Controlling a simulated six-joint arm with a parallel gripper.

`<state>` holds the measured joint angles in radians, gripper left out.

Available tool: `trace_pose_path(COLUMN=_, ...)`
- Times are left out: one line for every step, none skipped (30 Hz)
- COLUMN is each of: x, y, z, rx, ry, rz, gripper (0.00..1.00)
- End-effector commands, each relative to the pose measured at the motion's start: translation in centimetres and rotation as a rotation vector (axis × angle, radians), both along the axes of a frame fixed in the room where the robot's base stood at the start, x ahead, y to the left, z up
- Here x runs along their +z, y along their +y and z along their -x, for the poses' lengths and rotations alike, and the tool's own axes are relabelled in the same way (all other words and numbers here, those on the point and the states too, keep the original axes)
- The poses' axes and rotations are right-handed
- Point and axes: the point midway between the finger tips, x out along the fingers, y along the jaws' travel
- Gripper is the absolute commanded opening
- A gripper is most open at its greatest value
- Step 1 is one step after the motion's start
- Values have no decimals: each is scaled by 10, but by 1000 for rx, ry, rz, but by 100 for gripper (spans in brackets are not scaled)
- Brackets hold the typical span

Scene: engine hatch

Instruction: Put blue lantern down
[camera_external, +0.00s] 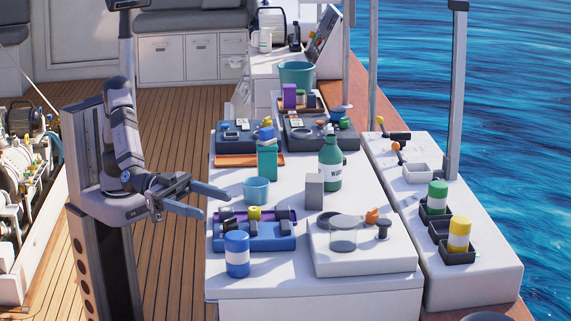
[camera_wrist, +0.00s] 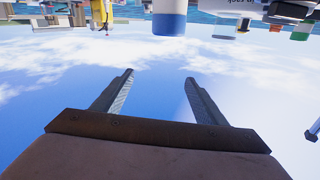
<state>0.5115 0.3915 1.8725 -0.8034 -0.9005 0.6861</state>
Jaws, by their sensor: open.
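The blue lantern (camera_external: 237,254) is a blue and white banded cylinder. It stands upright at the near left corner of the white table, in front of the blue tray. My gripper (camera_external: 216,203) is open and empty, beyond the table's left edge and above and behind the lantern in the external view. In the wrist view the two fingers (camera_wrist: 160,77) are spread with only sky between them. A blue and white cylinder, apparently the lantern (camera_wrist: 169,22), shows at the top edge, apart from the fingers and partly cut off.
The blue tray (camera_external: 262,243) holds small parts. A light blue cup (camera_external: 256,190), a grey block (camera_external: 314,191) and a green bottle (camera_external: 330,165) stand behind it. Green (camera_external: 437,197) and yellow (camera_external: 459,234) lanterns stand in dark holders on the side bench.

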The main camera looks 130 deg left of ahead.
Motion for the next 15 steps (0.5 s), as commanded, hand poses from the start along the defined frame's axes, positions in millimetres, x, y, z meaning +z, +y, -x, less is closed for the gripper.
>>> trace_pose_path(x=3, y=-3, z=-4, rx=-24, ry=-4, rz=-66, gripper=66)
trace_pose_path(x=5, y=-5, z=-6, rx=-38, ry=-8, rz=-109, gripper=66)
trace_pose_path(x=9, y=-8, z=-8, rx=-61, ry=-15, rz=-170, gripper=66)
trace_pose_path(x=12, y=-11, z=-10, rx=-77, ry=-20, rz=-217, gripper=66)
trace_pose_path(x=15, y=-13, z=-12, rx=-95, ry=-27, rz=-270, gripper=66)
trace_pose_path(x=18, y=-17, z=-14, rx=-117, ry=-33, rz=-340, gripper=66)
trace_pose_path(x=21, y=-19, z=-16, rx=-134, ry=-41, rz=-399, gripper=66)
trace_pose_path(x=23, y=-22, z=-17, rx=-153, ry=-49, rz=-461, gripper=66)
trace_pose_path(x=26, y=-26, z=-19, rx=-177, ry=-62, rz=-551, gripper=66)
trace_pose_path(x=29, y=-28, z=-21, rx=-196, ry=-71, rz=-626, gripper=66)
trace_pose_path(x=31, y=-31, z=-22, rx=-214, ry=-84, rz=-704, gripper=66)
trace_pose_path(x=33, y=-35, z=-24, rx=-240, ry=-99, rz=-821, gripper=66)
trace_pose_path(x=34, y=-37, z=-26, rx=-258, ry=-113, rz=-916, gripper=66)
trace_pose_path(x=35, y=-39, z=-27, rx=-277, ry=-128, rz=-1015, gripper=66)
trace_pose_path(x=35, y=-41, z=-28, rx=-301, ry=-148, rz=-1155, gripper=66)
